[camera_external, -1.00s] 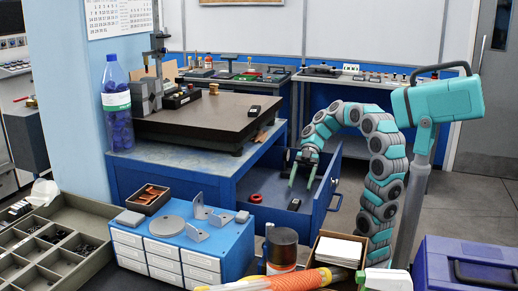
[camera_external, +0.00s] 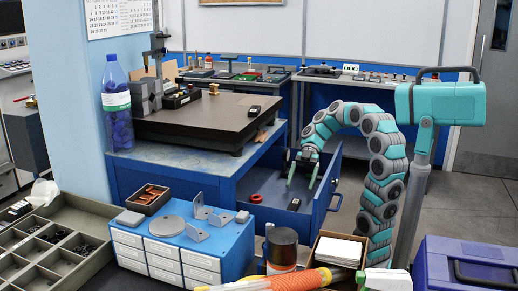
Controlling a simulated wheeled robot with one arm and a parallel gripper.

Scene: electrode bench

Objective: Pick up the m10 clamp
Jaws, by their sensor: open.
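My gripper (camera_external: 302,178) is open and points down over the pulled-out blue drawer (camera_external: 328,205) of the blue bench. Its two green fingers are apart with nothing seen between them. In the drawer, a small dark block (camera_external: 294,204) lies just below and left of the fingers. A red ring-shaped piece (camera_external: 256,198) lies further left in the drawer. I cannot tell which piece, if any of these, is the m10 clamp. The far part of the drawer is partly hidden by my gripper.
A dark surface plate (camera_external: 205,118) lies on the bench, left of my arm. A blue cabinet with white drawers (camera_external: 180,250), a dark cylinder (camera_external: 282,245) and a cardboard box (camera_external: 338,250) stand in front of the drawer. A purple case (camera_external: 470,262) is at lower right.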

